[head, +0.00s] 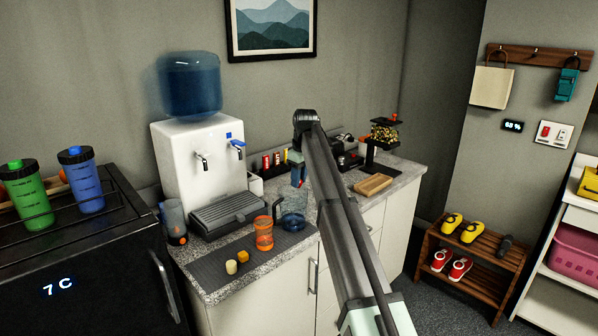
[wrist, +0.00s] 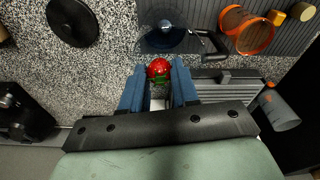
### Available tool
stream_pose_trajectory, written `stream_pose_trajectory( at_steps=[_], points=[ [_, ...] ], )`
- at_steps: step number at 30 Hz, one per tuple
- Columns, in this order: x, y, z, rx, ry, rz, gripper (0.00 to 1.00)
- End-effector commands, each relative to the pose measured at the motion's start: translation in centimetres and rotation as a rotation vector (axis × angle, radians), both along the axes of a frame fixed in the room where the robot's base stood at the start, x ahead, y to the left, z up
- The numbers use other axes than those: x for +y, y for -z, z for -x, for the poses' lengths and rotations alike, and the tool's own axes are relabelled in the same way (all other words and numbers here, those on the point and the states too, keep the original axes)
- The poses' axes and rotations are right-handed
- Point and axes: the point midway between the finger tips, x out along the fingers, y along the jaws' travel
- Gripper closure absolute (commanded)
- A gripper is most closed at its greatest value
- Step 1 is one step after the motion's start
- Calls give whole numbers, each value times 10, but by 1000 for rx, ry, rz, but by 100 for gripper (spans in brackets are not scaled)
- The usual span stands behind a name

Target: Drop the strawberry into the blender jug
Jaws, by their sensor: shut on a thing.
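My gripper (wrist: 158,84) is shut on the red strawberry (wrist: 159,68), held between the blue fingertips with its green leaves toward the palm. In the head view my gripper (head: 298,177) hangs above the counter; I cannot make out the strawberry there. A clear jug with a blue bottom and black side handle, which I take as the blender jug (head: 293,222), stands on the counter below the gripper. In the wrist view the jug (wrist: 168,38) lies just beyond the strawberry, toward the top edge. The strawberry appears above counter height; its exact height over the jug is unclear.
An orange see-through cup (head: 263,234) stands left of the jug, near its handle. Small yellow and orange pieces lie on the dark mat (head: 222,276). A wooden board (head: 373,184) lies right.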

Motion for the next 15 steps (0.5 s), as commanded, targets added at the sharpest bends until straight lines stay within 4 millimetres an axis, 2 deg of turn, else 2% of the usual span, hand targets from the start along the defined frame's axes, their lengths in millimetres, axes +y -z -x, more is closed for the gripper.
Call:
stream_pose_trajectory(
  at_steps=[6,15],
  points=[
    [0,16,0,0,0,0,99],
    [0,17,0,0,0,0,99]
  ],
)
